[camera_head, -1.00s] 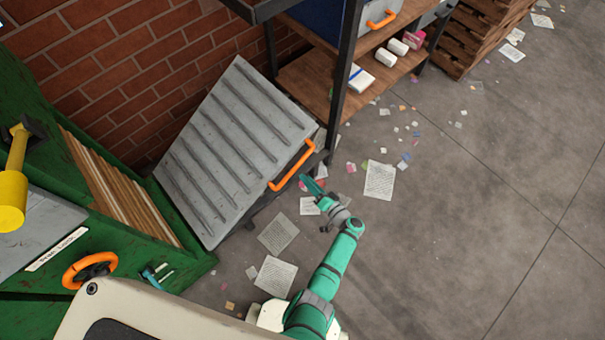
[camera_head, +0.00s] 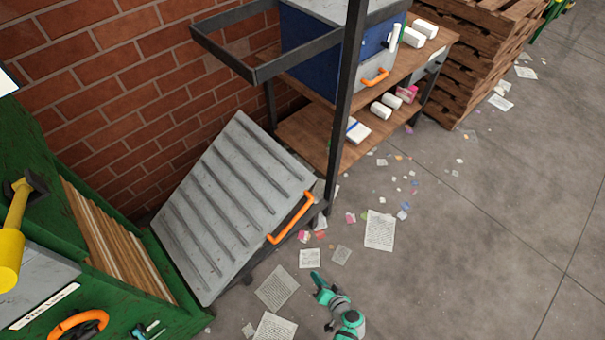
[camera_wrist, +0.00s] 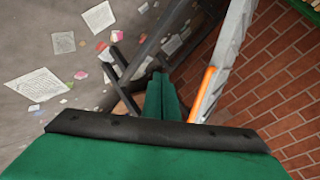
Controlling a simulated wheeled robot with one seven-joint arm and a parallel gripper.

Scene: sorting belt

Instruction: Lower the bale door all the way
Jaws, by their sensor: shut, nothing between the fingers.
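The bale door (camera_head: 235,205) is a grey ribbed panel, left of centre in the head view. It slopes down from its raised far edge beside the green machine. Its orange handle (camera_head: 290,218) is on the right edge. My gripper (camera_head: 318,282) is below and right of the handle in the head view, apart from it. In the wrist view my gripper (camera_wrist: 160,85) has its green fingers together, with nothing between them. There the door (camera_wrist: 228,50) shows edge-on to the right, with the handle (camera_wrist: 206,92) beside the fingers. The gap's depth is hard to judge.
The green machine (camera_head: 40,140) with a yellow lever stands at left. A shelf (camera_head: 310,135) with a black post stands just behind the door. Stacked pallets (camera_head: 480,60) are farther back. Papers (camera_head: 380,230) litter the floor; the right side is open floor.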

